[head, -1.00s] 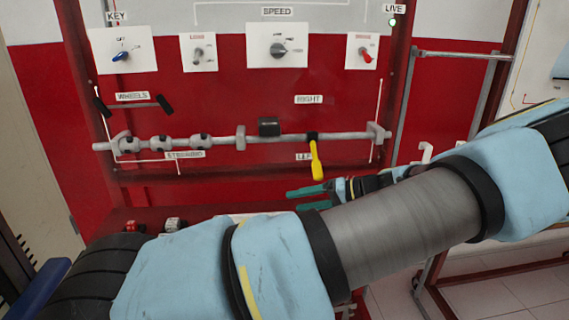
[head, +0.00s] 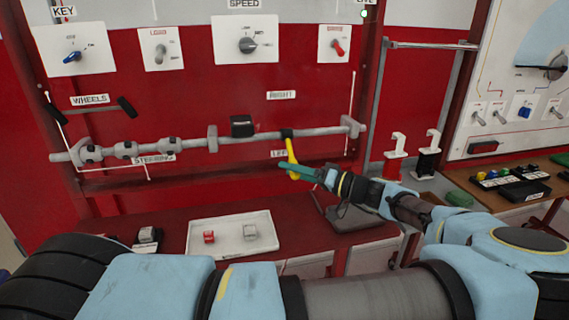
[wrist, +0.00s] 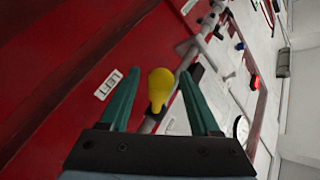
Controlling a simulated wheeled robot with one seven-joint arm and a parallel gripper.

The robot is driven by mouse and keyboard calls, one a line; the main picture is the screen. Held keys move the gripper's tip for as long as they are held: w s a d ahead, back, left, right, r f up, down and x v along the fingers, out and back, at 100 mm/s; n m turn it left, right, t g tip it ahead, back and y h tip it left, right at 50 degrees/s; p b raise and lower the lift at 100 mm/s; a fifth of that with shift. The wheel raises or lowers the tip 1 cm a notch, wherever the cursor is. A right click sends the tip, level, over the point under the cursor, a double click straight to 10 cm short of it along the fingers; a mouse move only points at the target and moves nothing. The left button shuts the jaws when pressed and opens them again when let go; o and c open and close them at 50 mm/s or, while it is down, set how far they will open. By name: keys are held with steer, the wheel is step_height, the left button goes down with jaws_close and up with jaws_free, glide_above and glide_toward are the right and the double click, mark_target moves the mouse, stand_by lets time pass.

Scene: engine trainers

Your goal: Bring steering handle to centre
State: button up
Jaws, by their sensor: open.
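The yellow steering handle (head: 291,155) hangs down from a black clamp on the grey steering bar (head: 190,143), which runs across the red panel. Its lower end is close to the LEFT label (head: 280,153), and the RIGHT label (head: 281,95) is above the bar. My gripper (head: 288,168) reaches in from the right with its green fingers at the handle's lower end. In the wrist view the open fingers (wrist: 160,95) stand on either side of the yellow handle (wrist: 160,88), with a gap on both sides. Contact is not visible.
A white tray (head: 197,245) with small blocks lies on the red bench below the panel. Knobs on white plates sit above the bar.

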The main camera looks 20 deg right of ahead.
steer(key=shift+x, duration=1.25)
jaws_close()
stand_by(0.5)
